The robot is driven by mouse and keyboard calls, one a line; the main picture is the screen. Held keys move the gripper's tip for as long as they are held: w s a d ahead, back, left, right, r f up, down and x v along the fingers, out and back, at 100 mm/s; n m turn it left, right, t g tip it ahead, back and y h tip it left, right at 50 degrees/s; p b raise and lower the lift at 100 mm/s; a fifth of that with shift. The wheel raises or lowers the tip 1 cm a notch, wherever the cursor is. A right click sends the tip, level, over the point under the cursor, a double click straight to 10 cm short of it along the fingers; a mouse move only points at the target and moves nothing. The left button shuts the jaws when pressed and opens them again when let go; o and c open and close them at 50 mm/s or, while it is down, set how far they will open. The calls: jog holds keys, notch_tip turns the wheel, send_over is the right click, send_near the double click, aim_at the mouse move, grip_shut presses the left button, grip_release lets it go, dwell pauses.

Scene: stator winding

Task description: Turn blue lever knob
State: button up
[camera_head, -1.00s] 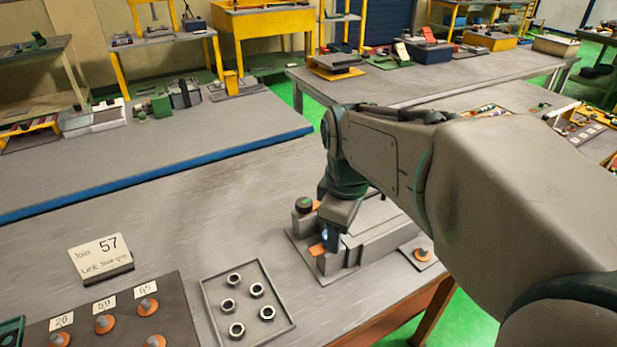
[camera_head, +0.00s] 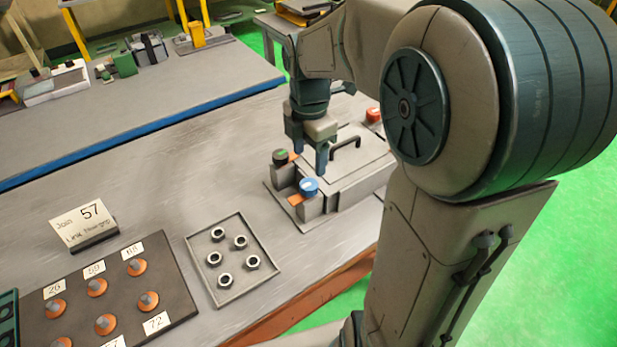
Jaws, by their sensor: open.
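The blue lever knob (camera_head: 309,187) sits on a small grey block at the front left corner of a grey box-shaped fixture (camera_head: 350,165) with a black handle on its lid. An orange strip lies beside the knob. My gripper (camera_head: 309,165) points down from above, its teal fingers over the fixture just behind and above the blue knob. The jaws are open and hold nothing that I can see. Whether a finger touches the fixture cannot be told. A black-green knob (camera_head: 280,156) stands on a similar block behind and left of the blue one.
A red button (camera_head: 373,114) is at the fixture's far side. A grey tray (camera_head: 232,290) with several nuts lies left of it. A dark board (camera_head: 180,290) with numbered orange posts and a "57" sign (camera_head: 84,222) stand further left. The table between sign and fixture is clear.

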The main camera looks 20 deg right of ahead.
aim_at(309, 184)
notch_tip(309, 184, down, 8)
jog(key=shift+c, duration=0.3)
jog(key=c, duration=0.9)
